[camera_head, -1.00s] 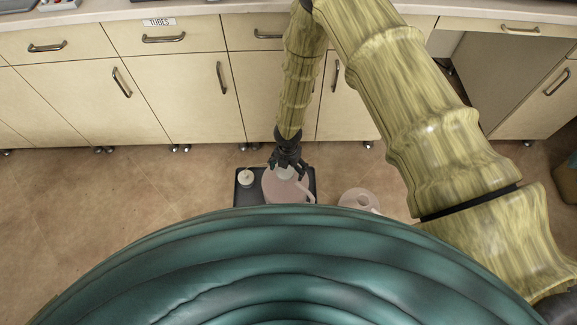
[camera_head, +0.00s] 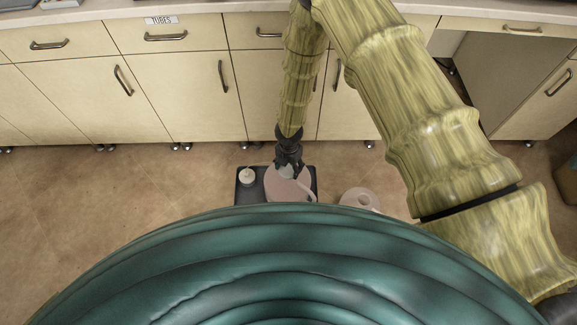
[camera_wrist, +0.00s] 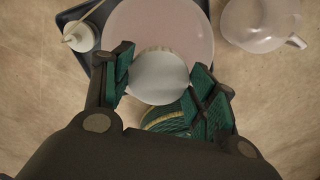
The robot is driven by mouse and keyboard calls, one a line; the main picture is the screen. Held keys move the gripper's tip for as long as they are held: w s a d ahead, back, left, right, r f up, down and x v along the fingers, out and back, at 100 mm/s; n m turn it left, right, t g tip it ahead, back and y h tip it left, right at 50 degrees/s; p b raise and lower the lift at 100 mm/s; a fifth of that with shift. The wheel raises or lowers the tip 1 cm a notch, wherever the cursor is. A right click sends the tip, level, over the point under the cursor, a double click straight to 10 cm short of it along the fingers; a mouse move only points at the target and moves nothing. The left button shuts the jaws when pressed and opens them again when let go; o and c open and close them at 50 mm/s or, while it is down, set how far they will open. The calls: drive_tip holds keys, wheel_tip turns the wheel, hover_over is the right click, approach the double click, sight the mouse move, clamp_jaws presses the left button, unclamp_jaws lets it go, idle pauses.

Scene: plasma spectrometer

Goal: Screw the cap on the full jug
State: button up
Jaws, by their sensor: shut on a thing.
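The full jug (camera_head: 280,188), pinkish and round, stands on a dark tray on the floor; its lower part is hidden behind my green body in the head view. It also shows from above in the wrist view (camera_wrist: 190,28). My gripper (camera_head: 287,171) is over the jug's top. In the wrist view, my gripper (camera_wrist: 168,82) has its green-padded fingers on both sides of the round white cap (camera_wrist: 158,78), shut on it. The cap sits over the jug's near edge in that view. Whether its thread has engaged the neck cannot be seen.
A small white bottle with a thin spout (camera_head: 246,177) stands on the left of the dark tray (camera_head: 243,195). An empty translucent jug (camera_head: 360,199) stands on the floor to the right. Cream cabinets (camera_head: 190,95) line the back. Floor to the left is clear.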

drive_tip(key=m, duration=0.4)
drive_tip(key=shift+s+d+f+m, duration=0.25)
drive_tip(key=shift+s+m, duration=0.05)
drive_tip(key=shift+m, duration=0.1)
drive_tip(key=m, duration=0.4)
drive_tip(key=shift+a+m, duration=0.25)
drive_tip(key=shift+m, duration=0.05)
drive_tip(key=o, duration=1.3)
drive_tip(key=shift+w+m, duration=0.1)
drive_tip(key=shift+m, duration=0.4)
drive_tip(key=o, duration=0.6)
drive_tip(key=shift+w, duration=0.1)
drive_tip(key=shift+r, duration=0.1)
